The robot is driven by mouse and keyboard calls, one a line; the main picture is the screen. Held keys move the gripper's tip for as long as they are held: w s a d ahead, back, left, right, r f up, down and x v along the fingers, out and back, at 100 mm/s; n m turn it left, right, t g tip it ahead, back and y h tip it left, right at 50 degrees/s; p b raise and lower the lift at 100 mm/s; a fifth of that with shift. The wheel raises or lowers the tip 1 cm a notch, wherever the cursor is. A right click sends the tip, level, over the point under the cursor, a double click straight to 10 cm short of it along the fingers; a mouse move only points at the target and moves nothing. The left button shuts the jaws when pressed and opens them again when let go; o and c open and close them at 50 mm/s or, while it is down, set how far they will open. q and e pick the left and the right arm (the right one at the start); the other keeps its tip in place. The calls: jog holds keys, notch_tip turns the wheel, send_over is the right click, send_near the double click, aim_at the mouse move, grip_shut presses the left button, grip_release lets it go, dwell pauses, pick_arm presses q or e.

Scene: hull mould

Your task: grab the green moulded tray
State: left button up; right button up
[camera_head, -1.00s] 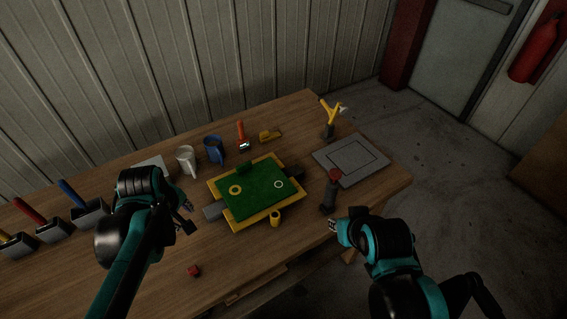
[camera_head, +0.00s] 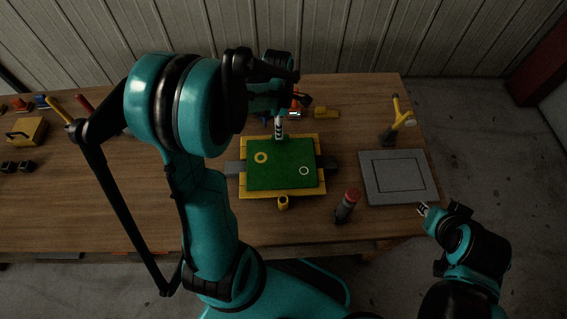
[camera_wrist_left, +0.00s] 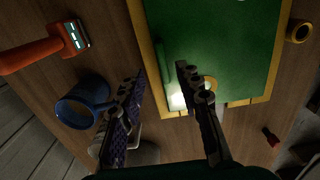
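The green moulded tray (camera_head: 280,172) lies flat in a yellow frame (camera_head: 283,194) on the wooden table. It has a yellow ring and a white ring on top. A raised green tab stands near its back edge and shows in the left wrist view (camera_wrist_left: 163,66). My left gripper (camera_head: 279,132) is over that back edge. In the left wrist view, my left gripper (camera_wrist_left: 157,72) has its fingers apart on either side of the tab; contact is not clear. My right gripper (camera_head: 425,210) is off the table's front right; its finger opening is too small to judge.
A grey plate (camera_head: 398,177) lies right of the frame, with a red-topped dark cylinder (camera_head: 347,205) in front. A yellow-handled tool (camera_head: 397,120) stands behind the plate. A blue mug (camera_wrist_left: 82,106) and orange tool (camera_wrist_left: 40,50) are near my left fingers.

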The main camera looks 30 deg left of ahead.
pick_arm(q)
jog(key=f+b, duration=0.1)
jog(key=f, duration=0.1)
jog(key=f+b, duration=0.1)
jog(key=f, duration=0.1)
jog(key=shift+s+d+f, duration=0.1)
jog(key=shift+d+f, duration=0.1)
jog(key=shift+f, duration=0.15)
jog(key=shift+r, duration=0.1)
grip_shut()
